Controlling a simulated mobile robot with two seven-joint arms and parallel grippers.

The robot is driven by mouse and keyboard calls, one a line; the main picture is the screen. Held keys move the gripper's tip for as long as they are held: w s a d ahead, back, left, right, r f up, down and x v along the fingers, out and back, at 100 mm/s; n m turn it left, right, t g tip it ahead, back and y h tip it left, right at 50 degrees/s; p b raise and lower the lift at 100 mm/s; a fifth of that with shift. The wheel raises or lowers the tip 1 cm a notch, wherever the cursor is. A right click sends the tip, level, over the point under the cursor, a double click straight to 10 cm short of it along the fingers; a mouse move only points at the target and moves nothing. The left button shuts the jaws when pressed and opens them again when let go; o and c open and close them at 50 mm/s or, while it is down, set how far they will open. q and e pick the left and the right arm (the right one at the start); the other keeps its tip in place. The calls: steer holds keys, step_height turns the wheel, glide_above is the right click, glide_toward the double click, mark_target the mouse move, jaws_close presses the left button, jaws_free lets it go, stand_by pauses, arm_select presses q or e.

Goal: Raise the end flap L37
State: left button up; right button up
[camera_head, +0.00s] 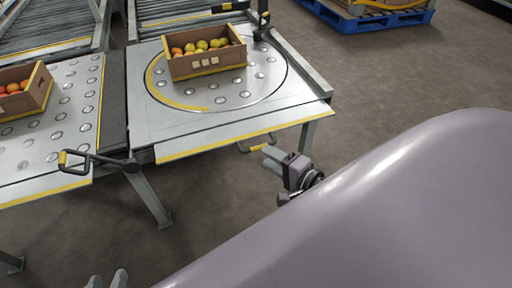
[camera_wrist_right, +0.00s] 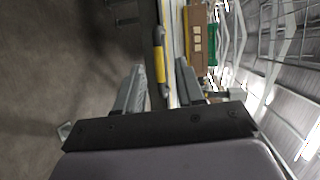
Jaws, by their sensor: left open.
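Two metal tables have yellow-edged end panels with handles; no L37 label is readable. The right table's end flap (camera_head: 225,132) looks roughly level with its table top. Its yellow-gripped handle (camera_head: 257,147) sticks out below the front edge. My right gripper (camera_head: 270,154) is at this handle. In the right wrist view, my right gripper (camera_wrist_right: 159,76) is open, and the yellow handle (camera_wrist_right: 159,62) appears between its fingers, not clamped. Whether the fingers are fully around it is unclear. My left gripper (camera_head: 107,281) is open and empty at the bottom left edge, only its fingertips showing.
The left table's end panel (camera_head: 45,184) has a similar handle (camera_head: 73,160). A blue pallet (camera_head: 385,20) is at the back right. Floor in front is clear.

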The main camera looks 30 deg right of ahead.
mark_target(252, 134)
steer(key=d+b+x, duration=0.1)
steer(key=x, duration=0.7)
steer(key=shift+d+f+m, duration=0.2)
steer(key=shift+f+m, duration=0.05)
steer(key=shift+m, duration=0.15)
steer(key=shift+w, duration=0.1)
